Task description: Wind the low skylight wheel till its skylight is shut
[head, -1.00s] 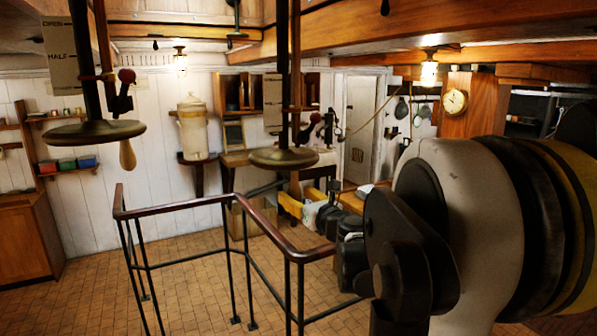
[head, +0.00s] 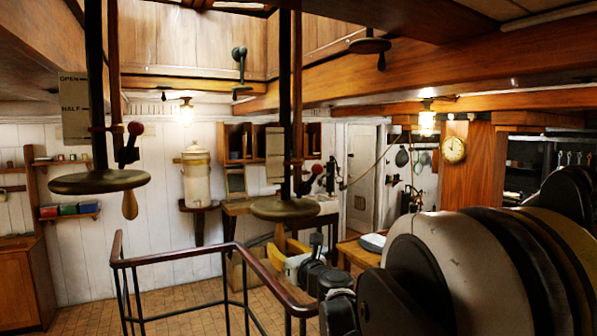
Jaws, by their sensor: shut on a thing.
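A dark round wheel (head: 286,208) hangs on a vertical rod near the middle of the head view. A wooden handle (head: 280,236) points down from its rim. My gripper (head: 277,254) is small and partly hidden at that handle, and appears shut on it; the fingers are not clear. A scale card (head: 275,154) and a red-knobbed lever (head: 317,171) are by that rod. A second wheel (head: 98,182) hangs at the left with its own handle (head: 130,206) and a card (head: 75,118) marked OPEN and HALF. Skylight opening (head: 225,7) shows only at the top edge.
A dark-topped railing (head: 172,257) stands below the wheels. A side table (head: 240,207) and a white urn (head: 196,180) stand at the back wall. Tiled floor (head: 185,305) is clear inside the railing.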

